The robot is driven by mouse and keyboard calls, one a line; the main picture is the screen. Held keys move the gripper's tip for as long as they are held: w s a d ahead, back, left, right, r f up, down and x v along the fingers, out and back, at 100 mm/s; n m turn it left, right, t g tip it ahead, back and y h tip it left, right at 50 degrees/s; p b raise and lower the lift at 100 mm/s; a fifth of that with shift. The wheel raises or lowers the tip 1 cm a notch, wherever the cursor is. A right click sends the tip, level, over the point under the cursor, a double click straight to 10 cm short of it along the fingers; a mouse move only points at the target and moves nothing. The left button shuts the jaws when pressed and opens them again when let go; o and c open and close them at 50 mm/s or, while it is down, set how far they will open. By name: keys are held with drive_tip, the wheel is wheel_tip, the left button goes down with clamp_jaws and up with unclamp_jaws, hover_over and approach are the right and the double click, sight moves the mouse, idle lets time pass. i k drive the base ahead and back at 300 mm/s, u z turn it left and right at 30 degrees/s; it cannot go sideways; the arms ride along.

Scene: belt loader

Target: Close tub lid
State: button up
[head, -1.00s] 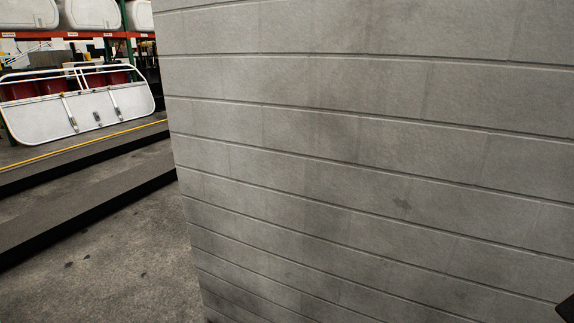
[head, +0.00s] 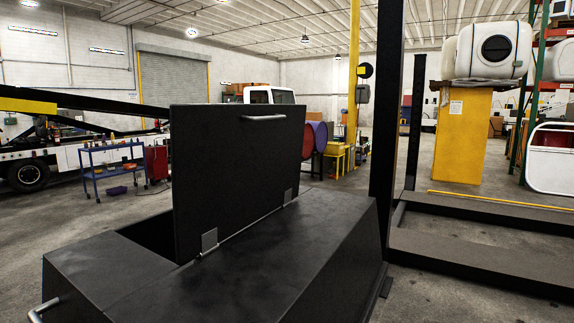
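A black tub (head: 270,250) stands close in front of me in the head view. Its black lid (head: 235,180) stands upright, hinged along its lower edge by two metal hinges. A metal bar handle (head: 263,117) is near the lid's top edge. A dark opening (head: 150,232) shows to the left of the lid, partly hidden behind it. Another metal handle (head: 42,309) is at the lower left on the tub's near side. My gripper is not in the frame.
A black post (head: 386,110) rises just behind the tub's right end. Low dark floor rails (head: 480,252) lie to the right. A blue cart (head: 112,165) and a belt loader vehicle (head: 60,155) stand farther back left. Bare concrete floor lies left of the tub.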

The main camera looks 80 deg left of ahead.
sight(233, 166)
drive_tip(key=u, duration=2.6)
drive_tip(key=k, duration=0.5)
drive_tip(key=z, duration=0.65)
drive_tip(key=i, duration=0.55)
drive_tip(key=z, duration=0.6)
drive_tip(key=i, duration=2.15)
drive_tip(key=u, duration=0.85)
